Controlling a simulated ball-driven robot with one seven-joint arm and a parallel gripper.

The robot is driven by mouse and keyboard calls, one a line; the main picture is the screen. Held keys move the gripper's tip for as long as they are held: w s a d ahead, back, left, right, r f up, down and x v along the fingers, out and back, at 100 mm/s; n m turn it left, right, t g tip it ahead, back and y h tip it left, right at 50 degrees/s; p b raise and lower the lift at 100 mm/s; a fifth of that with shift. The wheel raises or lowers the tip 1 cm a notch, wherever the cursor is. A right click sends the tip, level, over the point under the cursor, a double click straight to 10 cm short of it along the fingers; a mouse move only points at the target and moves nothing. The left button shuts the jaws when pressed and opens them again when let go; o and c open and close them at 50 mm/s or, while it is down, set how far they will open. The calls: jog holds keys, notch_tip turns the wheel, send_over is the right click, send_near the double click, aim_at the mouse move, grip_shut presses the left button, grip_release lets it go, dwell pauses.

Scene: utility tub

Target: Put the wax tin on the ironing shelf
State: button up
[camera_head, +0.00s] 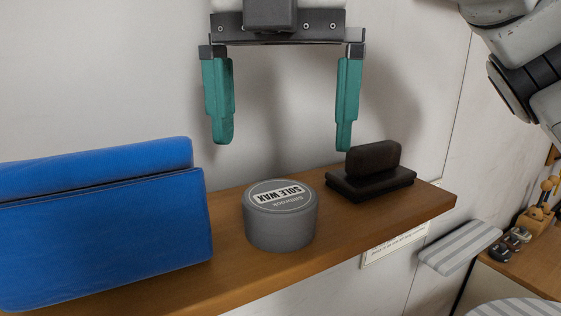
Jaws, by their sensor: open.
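A round grey wax tin (279,222), its lid lettered "SOLE WAX", sits flat on a brown wooden wall shelf (335,237). My gripper (284,146) hangs above the tin with its two teal fingers pointing down and spread wide. It is open, with nothing between the fingers, and its tips are apart from the tin. A striped grey-and-white padded surface (460,247) shows at the lower right, below the wooden shelf; I cannot tell whether it belongs to the ironing shelf.
A blue folded case (105,235) stands left of the tin. A dark brown brush-like block (371,172) sits right of it. A label (396,243) is under the shelf edge. At the far right, a wooden surface (536,262) holds small wooden and dark items. A pale wall is behind.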

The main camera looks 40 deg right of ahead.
aim_at(280, 192)
jog(key=shift+r, duration=2.2)
